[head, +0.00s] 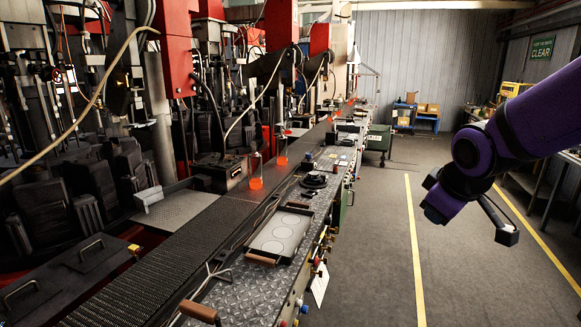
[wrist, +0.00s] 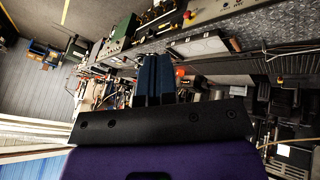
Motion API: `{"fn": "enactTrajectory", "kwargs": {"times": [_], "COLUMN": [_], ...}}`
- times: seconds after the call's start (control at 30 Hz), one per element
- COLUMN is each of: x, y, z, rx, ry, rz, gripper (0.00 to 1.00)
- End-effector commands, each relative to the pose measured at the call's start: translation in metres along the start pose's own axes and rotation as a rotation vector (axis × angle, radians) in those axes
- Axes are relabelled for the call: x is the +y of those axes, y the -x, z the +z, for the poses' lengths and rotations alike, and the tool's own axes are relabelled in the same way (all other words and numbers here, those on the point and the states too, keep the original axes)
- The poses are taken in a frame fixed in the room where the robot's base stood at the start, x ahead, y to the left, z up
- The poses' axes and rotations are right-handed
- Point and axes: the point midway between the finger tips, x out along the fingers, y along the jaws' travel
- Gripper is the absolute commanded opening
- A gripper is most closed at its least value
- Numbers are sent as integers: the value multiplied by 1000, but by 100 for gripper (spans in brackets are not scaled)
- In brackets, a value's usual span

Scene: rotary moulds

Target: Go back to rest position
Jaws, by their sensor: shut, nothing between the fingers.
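My gripper shows in the wrist view (wrist: 157,62) as two dark blue fingers side by side, closed together with nothing between them. In the head view my purple arm reaches in from the right edge, over the grey aisle floor (head: 385,235) and clear of the bench (head: 235,292). The fingers cannot be made out clearly in that view. My arm touches nothing that I can see.
A dark conveyor (head: 165,262) runs along the machines, with two orange-glowing bottles (head: 282,155) (head: 255,178) standing along it. A tray with round outlines (head: 280,233) lies on the bench. A green cart (head: 379,139) stands farther back. The marked aisle is open.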

Motion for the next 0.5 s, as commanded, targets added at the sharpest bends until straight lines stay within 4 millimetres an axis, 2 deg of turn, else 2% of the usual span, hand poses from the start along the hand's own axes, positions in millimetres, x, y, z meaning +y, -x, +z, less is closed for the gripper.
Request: {"fn": "enactTrajectory", "kwargs": {"times": [0.03, 0.2, 0.5], "x": [1, -5, -30], "y": [17, 63, 131], "z": [8, 36, 88], "rx": [-1, -26, -52], "ry": [-52, -229, -523], "rz": [7, 6, -20], "gripper": [0, 0, 0]}}
